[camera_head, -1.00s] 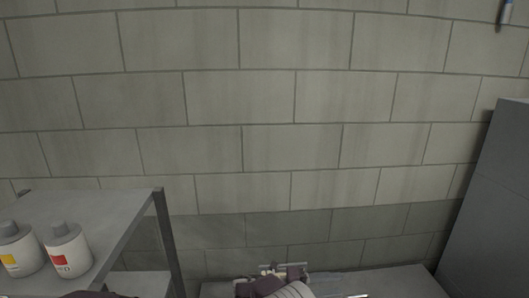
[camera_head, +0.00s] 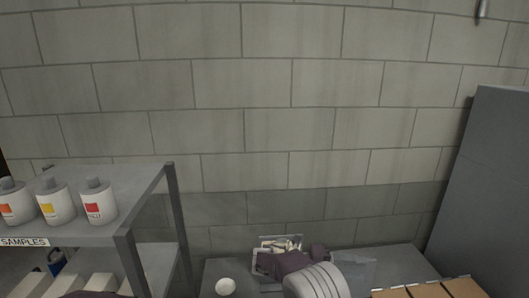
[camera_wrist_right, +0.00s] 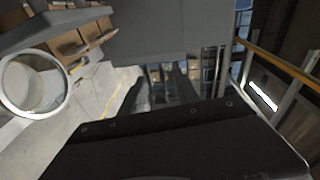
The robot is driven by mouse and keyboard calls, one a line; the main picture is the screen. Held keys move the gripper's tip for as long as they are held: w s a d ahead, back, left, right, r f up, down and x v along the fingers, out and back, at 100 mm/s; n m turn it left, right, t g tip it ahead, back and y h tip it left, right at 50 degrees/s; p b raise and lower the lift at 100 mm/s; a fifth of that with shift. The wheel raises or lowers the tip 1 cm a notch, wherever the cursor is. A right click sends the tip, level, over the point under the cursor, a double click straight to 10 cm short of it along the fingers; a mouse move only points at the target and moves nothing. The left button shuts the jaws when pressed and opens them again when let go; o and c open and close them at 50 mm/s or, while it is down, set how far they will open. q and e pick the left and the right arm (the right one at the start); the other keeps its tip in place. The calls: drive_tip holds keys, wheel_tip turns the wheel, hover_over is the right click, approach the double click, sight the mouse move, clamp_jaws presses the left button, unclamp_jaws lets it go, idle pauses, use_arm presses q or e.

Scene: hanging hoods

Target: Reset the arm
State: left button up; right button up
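My right arm shows at the bottom middle of the head view, a dark purple wrist with a pale ribbed sleeve. Its gripper (camera_head: 280,246) is small there and partly hidden behind the wrist. In the right wrist view two dark fingers stand apart with a gap between them, so the right gripper (camera_wrist_right: 163,86) is open, and nothing shows between the fingertips. Only a dark sliver, possibly my left arm, shows at the bottom left edge of the head view. My left gripper is out of view.
A grey shelf rack (camera_head: 130,185) with a "SAMPLES" label holds several white bottles (camera_head: 98,203) at the left. A grey cabinet (camera_head: 485,190) stands at the right. Cardboard boxes (camera_head: 430,291) sit at the bottom right. A block wall (camera_head: 290,130) fills the back.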

drive_tip(key=s+d+f+m+g+y+b, duration=0.1)
drive_tip(key=s+d+f+m+y+b, duration=0.15)
drive_tip(key=s+d, duration=0.2)
drive_tip(key=s+d+f+m+g+y+b, duration=0.1)
drive_tip(key=s+d+m+g+y+b, duration=0.15)
drive_tip(key=s, duration=0.25)
drive_tip(key=s+a+f+m+t+y+b, duration=0.1)
drive_tip(key=s+a+f+m+y+b, duration=0.1)
drive_tip(key=s+f+m+y+b, duration=0.5)
drive_tip(key=s+a+f+m+t+y+p, duration=0.1)
drive_tip(key=a+f+m, duration=0.4)
drive_tip(key=m, duration=0.7)
drive_tip(key=s+a+f+m+t+y+p, duration=0.1)
drive_tip(key=s+a+f+m+t+y, duration=0.2)
drive_tip(key=m, duration=0.9)
drive_tip(key=a+f+y, duration=0.1)
drive_tip(key=a+f, duration=0.2)
drive_tip(key=f, duration=0.1)
drive_tip(key=shift+a+f+m+t, duration=0.15)
drive_tip(key=shift+f+m+t, duration=0.05)
drive_tip(key=shift+m+t, duration=0.15)
